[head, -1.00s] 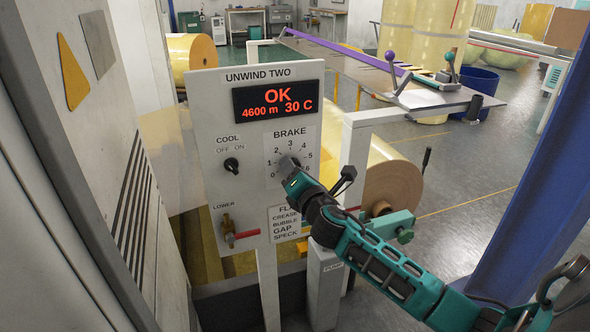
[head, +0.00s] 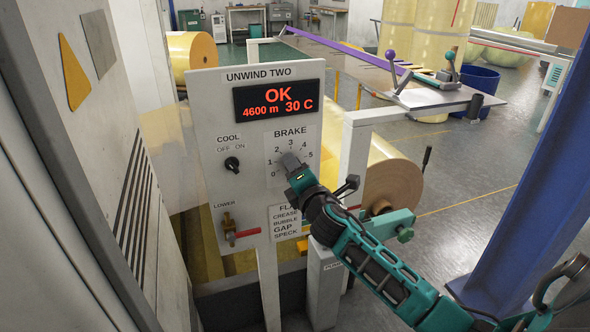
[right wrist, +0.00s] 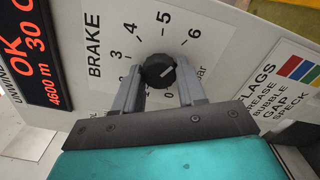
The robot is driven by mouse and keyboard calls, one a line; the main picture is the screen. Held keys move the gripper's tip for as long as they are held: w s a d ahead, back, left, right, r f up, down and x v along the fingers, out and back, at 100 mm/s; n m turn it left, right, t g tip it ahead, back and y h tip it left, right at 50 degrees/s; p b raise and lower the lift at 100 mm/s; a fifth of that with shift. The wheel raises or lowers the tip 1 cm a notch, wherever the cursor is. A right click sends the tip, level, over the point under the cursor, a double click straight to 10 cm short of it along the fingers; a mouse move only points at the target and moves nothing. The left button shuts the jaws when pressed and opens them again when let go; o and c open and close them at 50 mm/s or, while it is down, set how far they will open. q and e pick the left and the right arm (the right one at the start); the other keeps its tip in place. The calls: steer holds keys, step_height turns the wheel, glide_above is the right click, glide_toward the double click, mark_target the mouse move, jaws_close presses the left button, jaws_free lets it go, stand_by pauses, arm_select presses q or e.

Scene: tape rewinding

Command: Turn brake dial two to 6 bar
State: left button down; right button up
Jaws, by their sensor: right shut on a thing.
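The unwind two panel (head: 210,110) faces me in the head view, with the brake scale printed below its display. My right gripper (head: 289,161) is at the brake dial and covers it in the head view. In the right wrist view the black brake dial (right wrist: 158,70) sits between the two grey fingers of my right gripper (right wrist: 159,80), which is shut on it. A short white mark shows on the dial's face, roughly on the side toward the 6; the exact reading cannot be told. My left gripper is not in view.
A cool switch (head: 232,164) and a red-handled lower valve (head: 245,233) are on the same panel. A defect list (head: 285,220) is below the brake scale. A film roll (head: 395,185) stands behind the panel, and a blue post (head: 530,190) is at the right.

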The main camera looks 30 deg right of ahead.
steer(key=o, duration=1)
steer(key=shift+o, duration=0.2)
steer(key=shift+s, duration=0.1)
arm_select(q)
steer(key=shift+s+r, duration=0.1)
arm_select(e)
steer(key=v, duration=1.2)
steer(key=shift+s+a, duration=0.15)
steer(key=shift+s, duration=0.15)
arm_select(q)
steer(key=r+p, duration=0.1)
steer(key=p, duration=0.1)
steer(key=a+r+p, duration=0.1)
steer(key=p, duration=0.1)
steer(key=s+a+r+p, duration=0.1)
steer(key=p, duration=0.1)
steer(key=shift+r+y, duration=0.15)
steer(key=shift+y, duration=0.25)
arm_select(e)
steer(key=s+a+f+m+g+y, duration=0.6)
steer(key=s+a+f+m, duration=0.7)
steer(key=f+m, duration=0.3)
steer(key=shift+s+a+f+m+g, duration=0.35)
steer(key=shift+a+m, duration=0.25)
steer(key=shift+m, duration=0.3)
